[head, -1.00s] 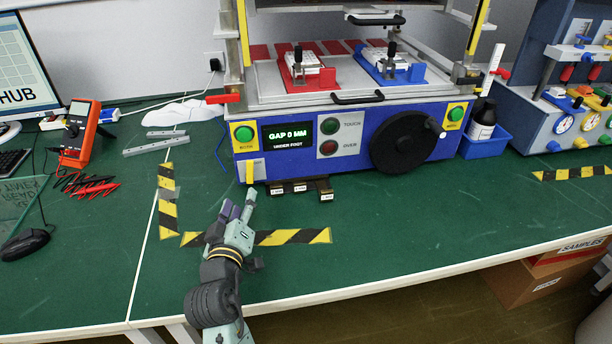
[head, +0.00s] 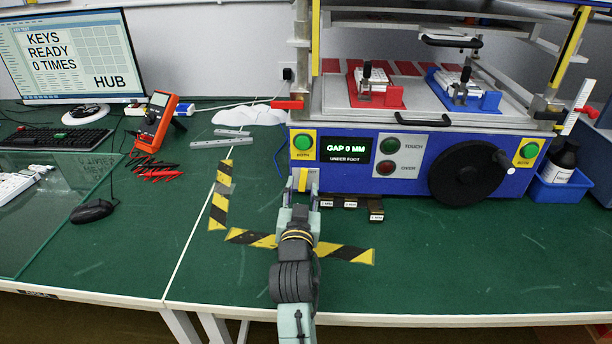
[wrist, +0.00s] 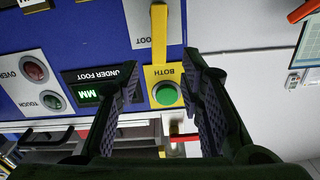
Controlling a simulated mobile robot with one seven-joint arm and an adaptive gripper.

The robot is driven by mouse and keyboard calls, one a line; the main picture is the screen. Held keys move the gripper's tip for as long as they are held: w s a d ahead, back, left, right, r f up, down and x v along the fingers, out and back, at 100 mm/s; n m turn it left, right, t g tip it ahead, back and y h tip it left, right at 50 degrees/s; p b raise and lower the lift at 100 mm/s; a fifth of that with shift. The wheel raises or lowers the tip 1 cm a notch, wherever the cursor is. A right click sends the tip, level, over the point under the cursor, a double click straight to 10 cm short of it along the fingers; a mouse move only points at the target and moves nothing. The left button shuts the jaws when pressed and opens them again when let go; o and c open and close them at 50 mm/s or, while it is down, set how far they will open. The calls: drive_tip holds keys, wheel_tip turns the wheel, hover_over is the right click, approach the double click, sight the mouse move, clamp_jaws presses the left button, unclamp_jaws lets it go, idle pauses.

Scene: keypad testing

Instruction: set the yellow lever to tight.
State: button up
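The yellow lever (head: 302,180) is on the lower left of the blue machine's front, below the left green button. It hangs straight down over a pale label plate. My gripper (head: 302,190) is in front of it, with a finger to each side in the head view. The wrist view is upside down; there the lever (wrist: 158,35) stands upright beyond the fingertips, between the lines of the open fingers (wrist: 162,78). Nothing is held. I cannot tell whether a finger touches the lever.
The display (head: 345,149) reads "GAP 0 MM". Dark labelled blocks (head: 350,203) lie right of my gripper. Striped tape (head: 345,252) marks the table. A red handle (head: 288,104) juts out above left.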

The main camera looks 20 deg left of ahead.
sight(304, 175)
drive_tip(key=p+x, duration=0.1)
drive_tip(key=x, duration=0.3)
drive_tip(key=shift+w, duration=0.45)
clamp_jaws()
